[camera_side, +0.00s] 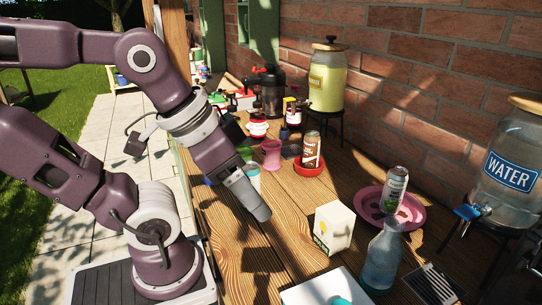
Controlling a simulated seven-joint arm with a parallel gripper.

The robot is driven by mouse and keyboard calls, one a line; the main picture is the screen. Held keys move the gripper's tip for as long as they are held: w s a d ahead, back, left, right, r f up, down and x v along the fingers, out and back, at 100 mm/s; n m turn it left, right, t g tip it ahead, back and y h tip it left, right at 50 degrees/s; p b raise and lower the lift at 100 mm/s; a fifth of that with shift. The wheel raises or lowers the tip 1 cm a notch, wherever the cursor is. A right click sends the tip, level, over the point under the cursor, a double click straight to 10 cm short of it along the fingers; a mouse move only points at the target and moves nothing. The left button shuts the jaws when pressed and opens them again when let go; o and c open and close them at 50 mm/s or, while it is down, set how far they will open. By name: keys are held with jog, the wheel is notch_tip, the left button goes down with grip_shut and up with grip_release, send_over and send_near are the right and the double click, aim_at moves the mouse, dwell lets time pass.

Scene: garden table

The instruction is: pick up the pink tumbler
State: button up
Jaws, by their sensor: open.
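The pink tumbler (271,154) stands on the wooden table, left of the red dish that holds a brown-and-white can. It looks upright, with its wider rim at the top. My gripper (262,214) hangs over the table at the lower end of the arm, nearer the camera than the tumbler and apart from it. It looks small and grey here, and its separate fingers are hard to make out. It is open and nothing shows in it.
A white-and-teal cup (253,178) stands close to the tumbler, beside my arm. The red dish (308,170), a white carton (334,228), a pink plate (408,216) and a glass bottle (383,262) stand to the right. Bare planks (285,215) lie between gripper and carton.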

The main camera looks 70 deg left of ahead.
jog(key=shift+o, duration=0.2)
jog(key=shift+o, duration=1.2)
